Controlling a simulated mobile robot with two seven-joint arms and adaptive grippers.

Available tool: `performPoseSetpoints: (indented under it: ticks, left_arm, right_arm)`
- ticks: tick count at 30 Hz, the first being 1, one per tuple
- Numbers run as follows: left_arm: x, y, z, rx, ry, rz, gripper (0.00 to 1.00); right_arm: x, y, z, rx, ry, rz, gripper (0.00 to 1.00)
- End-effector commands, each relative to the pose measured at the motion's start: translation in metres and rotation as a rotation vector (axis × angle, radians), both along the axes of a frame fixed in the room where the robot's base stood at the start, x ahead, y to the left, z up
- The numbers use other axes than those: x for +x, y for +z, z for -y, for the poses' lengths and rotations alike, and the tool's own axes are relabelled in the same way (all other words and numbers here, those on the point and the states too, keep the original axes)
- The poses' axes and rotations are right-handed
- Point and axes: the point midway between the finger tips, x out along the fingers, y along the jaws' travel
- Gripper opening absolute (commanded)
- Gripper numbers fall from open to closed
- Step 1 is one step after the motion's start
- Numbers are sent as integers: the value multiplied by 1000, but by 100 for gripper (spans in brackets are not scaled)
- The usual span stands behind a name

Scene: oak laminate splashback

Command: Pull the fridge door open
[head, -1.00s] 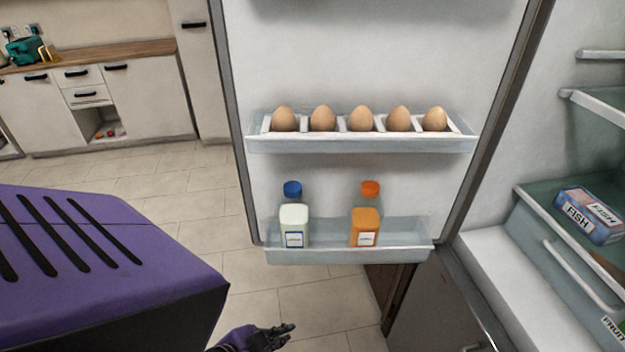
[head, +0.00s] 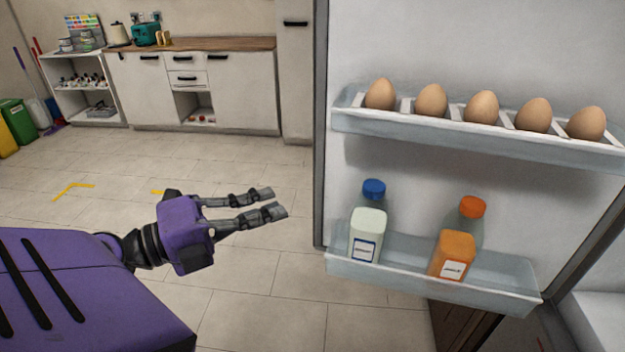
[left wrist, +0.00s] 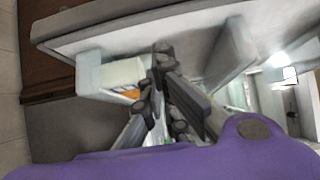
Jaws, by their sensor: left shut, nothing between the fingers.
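The fridge door (head: 450,50) stands wide open in the head view, with its white inner side facing me. Its upper rack (head: 370,124) holds a row of brown eggs. Its lower rack (head: 500,290) holds a blue-capped bottle (head: 367,235) and an orange-capped bottle (head: 453,255). My left gripper (head: 274,202) is shut and empty, left of the door's free edge, apart from it in the picture. In the left wrist view, its fingers (left wrist: 160,75) cross in front of what looks like the door. My right gripper is not in view. The door's outer handle is hidden.
A bit of the fridge body (head: 600,320) shows at the lower right. Clear tiled floor (head: 110,170) lies left of the door. White cabinets with a wooden worktop (head: 230,44), open shelves (head: 80,78) and coloured bins (head: 18,118) stand at the back.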

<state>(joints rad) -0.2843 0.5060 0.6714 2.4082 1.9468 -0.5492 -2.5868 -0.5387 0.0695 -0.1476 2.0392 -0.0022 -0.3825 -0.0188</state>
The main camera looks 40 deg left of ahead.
Motion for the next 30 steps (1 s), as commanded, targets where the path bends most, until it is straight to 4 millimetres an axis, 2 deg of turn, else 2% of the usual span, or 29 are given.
performPoseSetpoints:
  ticks: [1, 12, 18, 23, 30]
  left_arm:
    - [9, 6, 5, 0, -6, 4, 0]
    - [69, 8, 31, 0, -3, 7, 0]
    - [96, 3, 20, -2, 1, 1, 0]
    - [105, 1, 16, -2, 2, 0, 0]
    - [106, 0, 16, -2, 1, -2, 0]
  right_arm:
    - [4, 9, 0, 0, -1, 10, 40]
    - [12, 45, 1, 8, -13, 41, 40]
    - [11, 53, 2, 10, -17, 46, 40]
    - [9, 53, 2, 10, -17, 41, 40]
    - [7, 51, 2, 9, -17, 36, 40]
